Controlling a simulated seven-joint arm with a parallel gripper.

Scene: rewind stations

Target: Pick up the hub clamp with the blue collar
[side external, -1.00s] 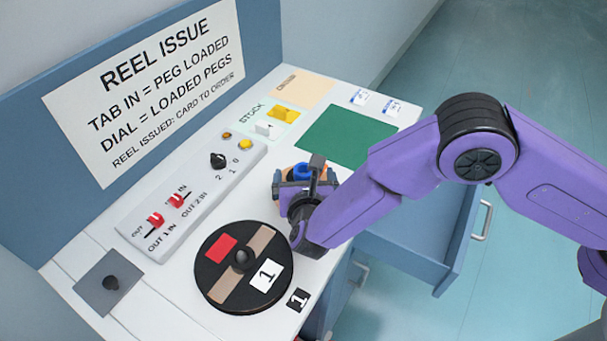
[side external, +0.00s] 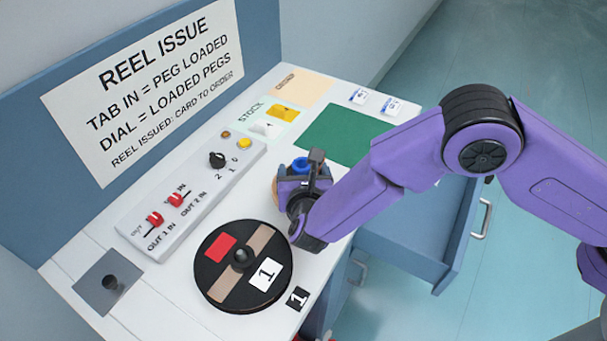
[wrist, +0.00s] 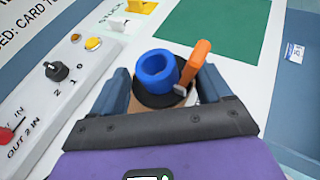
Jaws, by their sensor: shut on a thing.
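The hub clamp with the blue collar (wrist: 152,76) sits between the fingers of my gripper (wrist: 160,92) in the wrist view. It has a dark body under the collar and an orange lever (wrist: 194,65) at its right. In the side external view the blue collar (side external: 301,163) shows just above my gripper (side external: 303,181), which is shut on the clamp. The gripper hides most of the clamp's body. A tan round edge (side external: 276,188) shows at the gripper's left, low down.
A black turntable (side external: 212,286) stands in front of my gripper. A switch panel (side external: 140,240) lies to the left. A green mat (side external: 335,134) and a stock card with yellow and white pieces (side external: 262,114) lie behind. A blue drawer (side external: 410,240) stands open at the right.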

